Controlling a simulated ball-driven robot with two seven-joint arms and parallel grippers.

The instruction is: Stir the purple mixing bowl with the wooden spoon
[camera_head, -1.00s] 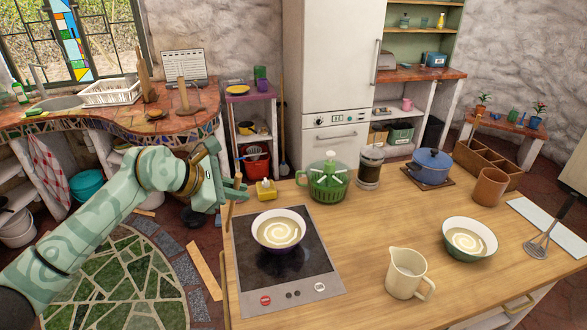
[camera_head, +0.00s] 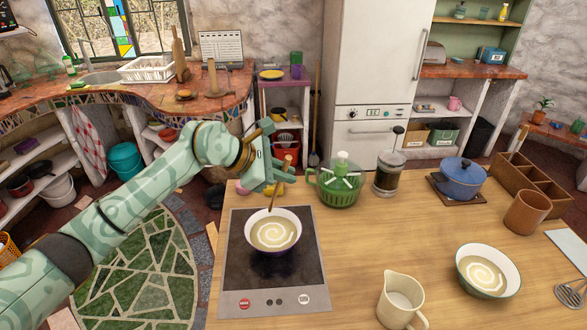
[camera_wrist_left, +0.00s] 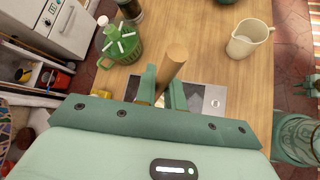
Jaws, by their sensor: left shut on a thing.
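The purple mixing bowl (camera_head: 258,248) stands on the black hob at the counter's left end, with cream contents and a pale swirl. My left gripper (camera_head: 281,177) is above and behind it, shut on the wooden spoon (camera_head: 274,196). The spoon slants down, its lower end at the bowl's back rim; I cannot tell how far inside it reaches. In the left wrist view the spoon's handle (camera_wrist_left: 173,66) stands up between the fingers (camera_wrist_left: 163,92), and the bowl is hidden.
The hob (camera_head: 235,285) carries the bowl. A cream jug (camera_head: 400,297), a green bowl (camera_head: 490,293) and a blue pot (camera_head: 460,177) are further right. The counter's middle is clear.

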